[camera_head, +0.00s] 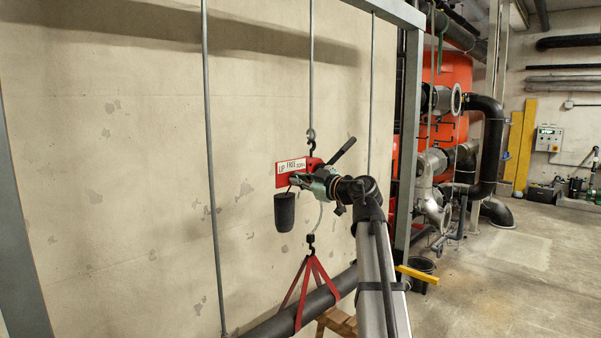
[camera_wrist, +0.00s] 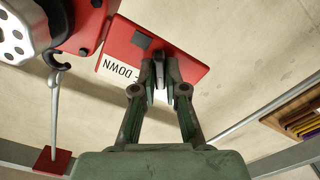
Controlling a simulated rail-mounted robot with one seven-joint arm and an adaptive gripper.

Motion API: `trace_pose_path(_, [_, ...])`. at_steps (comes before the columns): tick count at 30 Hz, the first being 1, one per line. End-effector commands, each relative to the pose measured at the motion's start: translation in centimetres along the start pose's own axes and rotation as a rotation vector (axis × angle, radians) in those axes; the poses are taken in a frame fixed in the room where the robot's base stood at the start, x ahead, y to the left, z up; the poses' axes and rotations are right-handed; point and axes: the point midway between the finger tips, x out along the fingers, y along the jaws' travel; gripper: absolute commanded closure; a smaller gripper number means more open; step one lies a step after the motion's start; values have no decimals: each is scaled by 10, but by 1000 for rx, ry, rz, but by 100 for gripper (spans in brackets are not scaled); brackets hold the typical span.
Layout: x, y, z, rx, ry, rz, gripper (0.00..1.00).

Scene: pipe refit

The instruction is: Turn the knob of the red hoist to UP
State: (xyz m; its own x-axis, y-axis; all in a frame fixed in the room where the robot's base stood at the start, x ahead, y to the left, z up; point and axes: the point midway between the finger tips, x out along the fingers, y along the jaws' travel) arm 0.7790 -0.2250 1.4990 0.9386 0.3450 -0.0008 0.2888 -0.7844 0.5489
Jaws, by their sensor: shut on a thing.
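The red hoist (camera_head: 312,163) hangs from an upper hook in the head view. Its red plate (camera_head: 281,182) carries a white label (camera_head: 292,166) reading UP, FREE and DOWN. In the wrist view the plate (camera_wrist: 180,62) shows upside down, with DOWN readable. My gripper (camera_head: 297,180) is at the plate; in the wrist view its fingertips (camera_wrist: 162,84) are closed together on the knob, below the label's end. The fingers hide most of the knob, so I cannot tell which position it points to. A dark lever (camera_head: 342,150) sticks up to the right of the hoist.
A dark grey bag (camera_head: 284,212) hangs just below my gripper. Below the hoist, red slings (camera_head: 314,270) carry a dark pipe (camera_head: 322,298). Thin vertical rods (camera_head: 212,150) and a grey frame post (camera_head: 408,140) stand around. Open floor (camera_head: 520,260) lies at the right.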

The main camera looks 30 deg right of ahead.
Motion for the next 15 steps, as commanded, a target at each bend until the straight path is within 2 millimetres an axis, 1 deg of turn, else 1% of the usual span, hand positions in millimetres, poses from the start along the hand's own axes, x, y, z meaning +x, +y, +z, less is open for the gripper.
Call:
trace_pose_path(1, [1, 2, -3, -14, 1, 2, 100])
trace_pose_path(11, [1, 1, -1, -30, 3, 3, 100])
trace_pose_path(12, [1, 1, -1, -30, 3, 3, 78])
trace_pose_path(13, [1, 1, -1, -30, 3, 3, 68])
trace_pose_path(14, [1, 1, -1, -30, 3, 3, 64])
trace_pose_path(15, [1, 1, -1, -29, 3, 2, 64])
